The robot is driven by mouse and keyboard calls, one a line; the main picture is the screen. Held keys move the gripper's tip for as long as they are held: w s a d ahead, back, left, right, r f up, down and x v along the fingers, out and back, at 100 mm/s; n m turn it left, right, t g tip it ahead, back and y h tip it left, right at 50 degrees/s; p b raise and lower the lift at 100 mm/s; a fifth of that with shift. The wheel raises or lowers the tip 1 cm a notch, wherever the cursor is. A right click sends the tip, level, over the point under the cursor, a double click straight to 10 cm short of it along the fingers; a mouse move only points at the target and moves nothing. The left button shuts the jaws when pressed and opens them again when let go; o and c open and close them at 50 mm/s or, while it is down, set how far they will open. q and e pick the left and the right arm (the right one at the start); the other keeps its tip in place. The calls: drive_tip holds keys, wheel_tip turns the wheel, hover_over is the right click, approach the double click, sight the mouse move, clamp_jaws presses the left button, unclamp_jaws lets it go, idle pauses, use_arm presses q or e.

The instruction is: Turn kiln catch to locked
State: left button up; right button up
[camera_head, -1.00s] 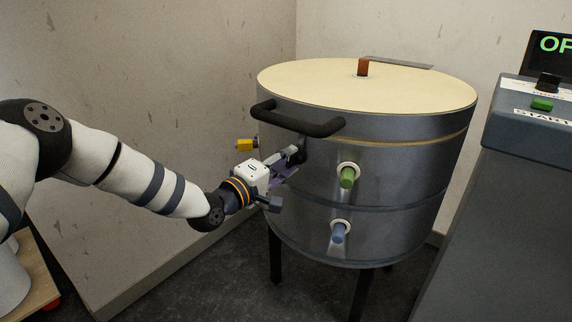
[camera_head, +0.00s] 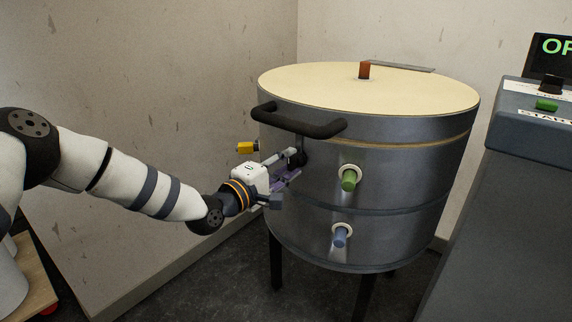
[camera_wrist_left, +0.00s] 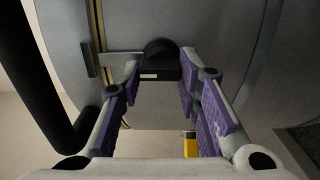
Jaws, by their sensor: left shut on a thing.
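The kiln (camera_head: 400,190) is a grey metal drum with its cream lid (camera_head: 350,85) down on top. Its catch (camera_head: 298,158) is a dark piece on the front left wall, under the black handle (camera_head: 300,121), and is partly hidden by my fingers. In the left wrist view the catch (camera_wrist_left: 160,70) is a black block with a pale label and a rounded boss, between the fingertips. A grey metal bar (camera_wrist_left: 118,60) reaches left from it. My left gripper (camera_head: 288,168) is shut on the catch, with purple pads on either side. My right gripper is not in view.
A green peg (camera_head: 349,180) and a blue peg (camera_head: 340,237) stick out of the kiln wall. A yellow piece (camera_head: 246,148) sits left of the catch. A control box with a green button (camera_head: 547,105) stands at right. The black handle is close above my gripper.

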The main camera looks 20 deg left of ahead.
use_arm(q)
drive_tip(key=o, duration=1.1)
drive_tip(key=shift+o, duration=0.2)
drive_tip(key=shift+s, duration=0.1)
drive_tip(key=v, duration=1.2)
